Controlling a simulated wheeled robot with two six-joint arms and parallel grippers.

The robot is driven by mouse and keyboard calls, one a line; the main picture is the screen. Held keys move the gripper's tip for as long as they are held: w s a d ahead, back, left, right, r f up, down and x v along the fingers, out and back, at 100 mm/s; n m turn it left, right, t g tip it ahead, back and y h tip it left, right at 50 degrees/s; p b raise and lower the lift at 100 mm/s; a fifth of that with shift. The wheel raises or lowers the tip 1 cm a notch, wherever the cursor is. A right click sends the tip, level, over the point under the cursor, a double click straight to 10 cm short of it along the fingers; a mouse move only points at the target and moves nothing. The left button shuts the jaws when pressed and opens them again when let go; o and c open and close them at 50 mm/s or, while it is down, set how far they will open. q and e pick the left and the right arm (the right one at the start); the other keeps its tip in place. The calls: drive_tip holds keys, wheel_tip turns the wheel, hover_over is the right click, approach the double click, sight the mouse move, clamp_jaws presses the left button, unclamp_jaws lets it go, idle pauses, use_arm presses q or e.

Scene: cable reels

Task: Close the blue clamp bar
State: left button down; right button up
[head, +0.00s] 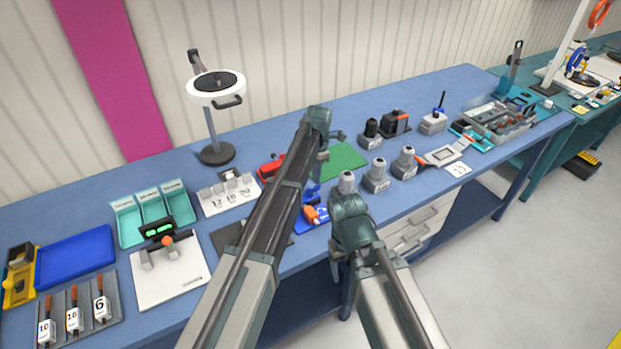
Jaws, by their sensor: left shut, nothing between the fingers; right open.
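A small blue clamp piece (313,191) shows just right of my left forearm, above an orange part (316,214) on a blue base. The forearm covers much of this fixture, so I cannot tell how far the bar is raised. My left gripper (338,135) is shut and empty, beyond the fixture, near the green mat (344,160). My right gripper (345,207) is open, just right of the orange part. Its fingers are mostly hidden by its own wrist.
A red tool (270,168) and a white numbered holder (229,192) lie left of my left arm. A round-topped stand (216,153) rises behind. The blue table's front edge runs under my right arm.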

use_arm(q)
drive_tip(key=shift+w+d+f+b, duration=0.1)
drive_tip(key=shift+d+f+b, duration=0.1)
drive_tip(key=shift+f+b, duration=0.3)
drive_tip(key=shift+w+d+f+b, duration=0.15)
drive_tip(key=shift+f+b, duration=0.25)
drive_tip(key=shift+f, duration=0.25)
drive_tip(key=shift+w+d+f+b, duration=0.1)
drive_tip(key=shift+d+f+b, duration=0.1)
drive_tip(key=shift+f+b, duration=0.3)
use_arm(e)
drive_tip(key=shift+f, duration=1.7)
use_arm(q)
drive_tip(key=shift+f, duration=0.1)
